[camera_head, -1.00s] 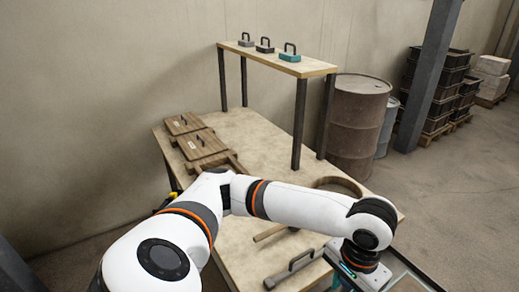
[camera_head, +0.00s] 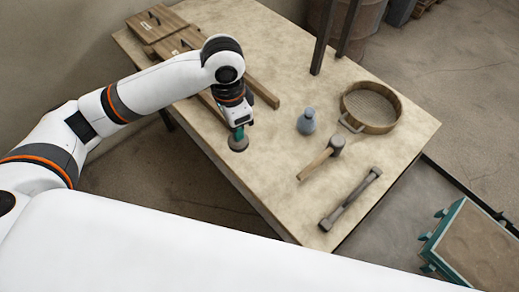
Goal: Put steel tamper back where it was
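My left arm reaches in from the left, and its gripper (camera_head: 240,126) points down over the left edge of the wooden table. A small tool with a round grey foot and a teal-green upper part, seemingly the steel tamper (camera_head: 238,144), is between its fingers. The gripper appears shut on its upper part. The foot is at or just above the tabletop; I cannot tell whether it touches. My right gripper is out of view.
On the table (camera_head: 275,75) are a blue-grey bottle (camera_head: 306,121), a round sieve (camera_head: 370,108), a mallet (camera_head: 321,157), and a double-ended rammer (camera_head: 350,199). Wooden boards (camera_head: 160,27) lie at the upper left. A sand-filled teal flask (camera_head: 475,245) stands at lower right.

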